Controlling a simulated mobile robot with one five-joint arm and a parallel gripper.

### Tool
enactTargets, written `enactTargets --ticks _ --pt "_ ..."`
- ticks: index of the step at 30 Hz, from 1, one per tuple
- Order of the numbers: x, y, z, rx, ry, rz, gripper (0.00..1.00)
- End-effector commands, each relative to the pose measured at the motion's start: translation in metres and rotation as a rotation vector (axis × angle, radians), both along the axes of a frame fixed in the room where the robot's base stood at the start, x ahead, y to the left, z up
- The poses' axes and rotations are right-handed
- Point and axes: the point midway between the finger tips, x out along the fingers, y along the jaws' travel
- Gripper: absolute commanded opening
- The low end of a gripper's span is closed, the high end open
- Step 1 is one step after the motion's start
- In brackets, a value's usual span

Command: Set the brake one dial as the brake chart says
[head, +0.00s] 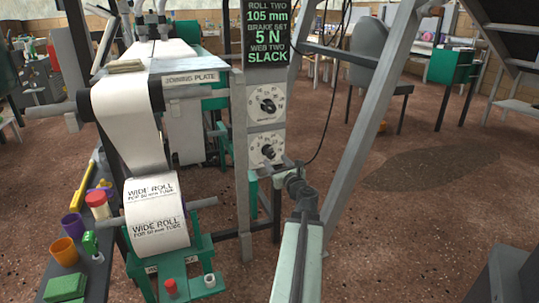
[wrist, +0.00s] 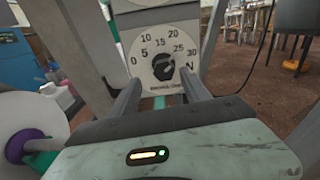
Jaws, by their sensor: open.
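Two white dial plates sit one above the other on a grey post in the head view: an upper dial (head: 266,104) and a lower dial (head: 267,150). My gripper (head: 286,168) is at the lower dial. In the wrist view a dial plate (wrist: 137,42) is marked 0 to 30 N, with a dark round knob (wrist: 163,67). My open fingers (wrist: 160,78) stand either side of and below the knob; contact cannot be told. The knob's exact setting and the plate's small label are unclear. I cannot make out a brake chart.
A dark display (head: 268,32) above the dials reads roll two 105 mm, brake set 5 N, web two slack. A wide paper roll (head: 155,212) stands left on a green stand. A slanted grey strut (head: 368,100) rises right of my arm.

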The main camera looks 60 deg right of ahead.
Motion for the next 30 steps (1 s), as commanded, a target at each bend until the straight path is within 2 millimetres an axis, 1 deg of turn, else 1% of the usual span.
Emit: enactTargets --ticks 5,12,15,21,22,23,24,26,27,28,29,30 --pt "0.014 -0.02 0.0 -0.001 0.001 -0.008 0.55" --pt "0.045 -0.048 0.0 -0.001 0.002 -0.013 0.55" --pt "0.051 -0.052 0.0 -0.001 0.002 -0.015 0.55" --pt "0.05 -0.052 0.0 -0.001 0.002 -0.016 0.55" --pt "0.05 -0.052 0.0 -0.001 0.002 -0.016 0.49" --pt "0.05 -0.052 0.0 -0.001 0.002 -0.016 0.41" --pt "0.05 -0.052 0.0 -0.001 0.002 -0.016 0.3" --pt "0.05 -0.052 0.0 -0.001 0.002 -0.016 0.13" --pt "0.05 -0.052 0.0 -0.001 0.002 -0.016 0.02" --pt "0.05 -0.052 0.0 -0.001 0.002 -0.016 0.0" --pt "0.045 -0.055 0.0 -0.002 0.001 -0.023 0.0" --pt "0.046 -0.054 0.0 -0.002 0.001 -0.021 0.0"
